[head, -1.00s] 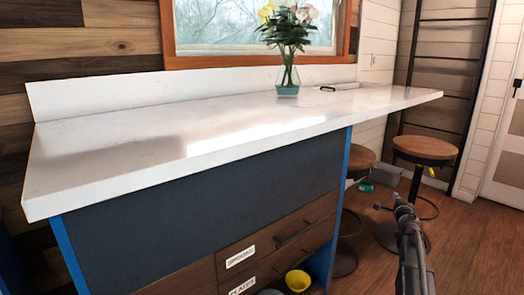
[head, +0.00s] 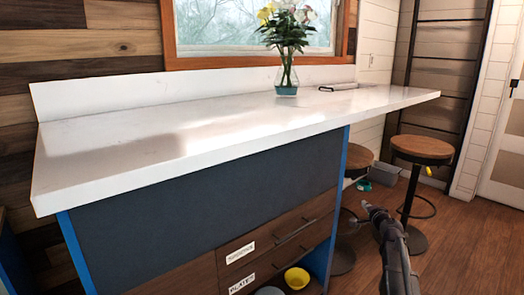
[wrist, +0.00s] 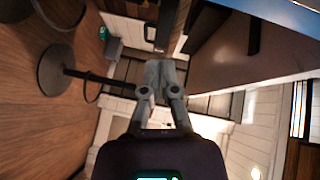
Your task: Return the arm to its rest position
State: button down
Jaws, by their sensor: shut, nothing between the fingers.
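My gripper (head: 369,207) shows in the head view at the lower right, in front of the stools and to the right of the counter's drawers. In the wrist view my gripper (wrist: 160,78) has its fingers together with nothing between them. It is clear of the counter and touches nothing that I can see. My arm runs down from it to the bottom edge of the head view.
The white counter (head: 180,140) carries a flower vase (head: 287,75). Wood floor (head: 465,240) is free at the right.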

jog(key=s+a+f+n+g+y, duration=0.2)
jog(key=s+a+f+n+g, duration=0.25)
jog(key=s+a, duration=0.4)
jog(key=s+a+f+n+g+y, duration=0.2)
jog(key=s+a+f+n+g, duration=0.25)
jog(key=a, duration=0.65)
jog(key=s+a+f+n+g+h+p, duration=0.1)
jog(key=s+a+f+n+g+h, duration=0.2)
jog(key=s, duration=0.8)
jog(key=s+f+n+g+h, duration=0.25)
jog(key=s+g, duration=0.25)
jog(key=s, duration=0.6)
notch_tip(320, 180, up, 38)
jog(key=p, duration=3.8)
jog(key=shift+a, duration=0.15)
jog(key=shift+f, duration=0.15)
